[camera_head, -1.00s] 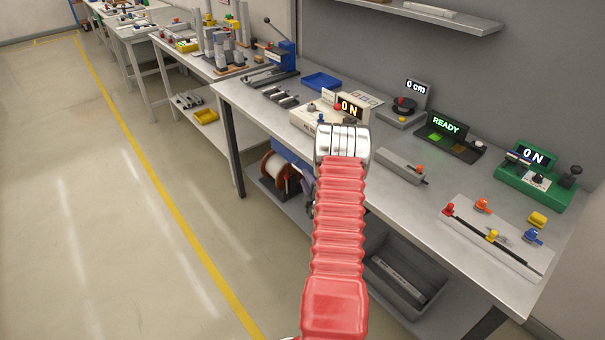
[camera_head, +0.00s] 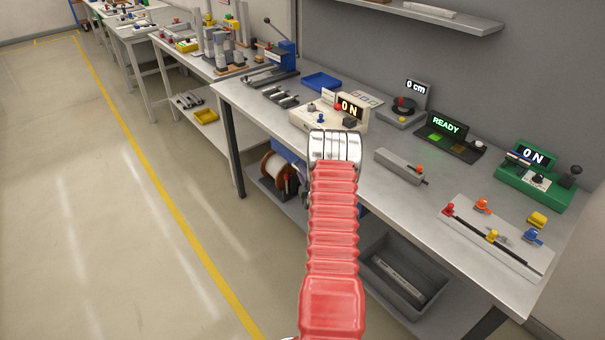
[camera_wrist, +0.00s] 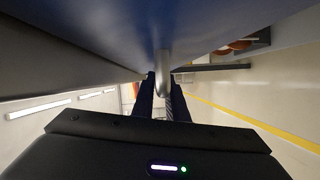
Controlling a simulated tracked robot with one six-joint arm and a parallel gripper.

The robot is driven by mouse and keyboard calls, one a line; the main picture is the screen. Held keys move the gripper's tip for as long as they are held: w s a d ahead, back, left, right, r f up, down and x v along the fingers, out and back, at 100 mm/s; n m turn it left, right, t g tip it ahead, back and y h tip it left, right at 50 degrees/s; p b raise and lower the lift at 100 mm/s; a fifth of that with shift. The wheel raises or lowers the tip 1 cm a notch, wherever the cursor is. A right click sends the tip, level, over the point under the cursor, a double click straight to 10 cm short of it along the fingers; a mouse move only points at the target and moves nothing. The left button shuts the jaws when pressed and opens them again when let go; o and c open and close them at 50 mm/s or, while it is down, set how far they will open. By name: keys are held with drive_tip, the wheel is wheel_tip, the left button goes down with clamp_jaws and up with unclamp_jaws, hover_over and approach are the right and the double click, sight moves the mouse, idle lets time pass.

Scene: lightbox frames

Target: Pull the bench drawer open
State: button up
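The drawer is blue and hangs under the bench top; a strip of it (camera_head: 288,151) shows in the head view left of my arm, which hides the rest. In the wrist view its dark blue face (camera_wrist: 215,22) fills the top. A grey handle bar (camera_wrist: 162,72) sticks out from it. My gripper (camera_wrist: 162,100) has one dark finger on each side of the handle, close against it, and looks shut on it. In the head view my own wrist and arm hide the fingers. I cannot tell how far the drawer stands out.
The grey bench top (camera_head: 400,215) holds a cream force meter (camera_head: 318,121), a READY panel (camera_head: 445,136), a green tester (camera_head: 536,180) and a slider board (camera_head: 495,240). A spool (camera_head: 274,166) and a grey bin (camera_head: 400,285) sit on the lower shelf. The floor to the left is clear.

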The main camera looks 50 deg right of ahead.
clamp_jaws()
drive_tip(key=shift+f, duration=0.1)
drive_tip(key=shift+s+a, duration=0.1)
drive_tip(key=shift+a, duration=0.1)
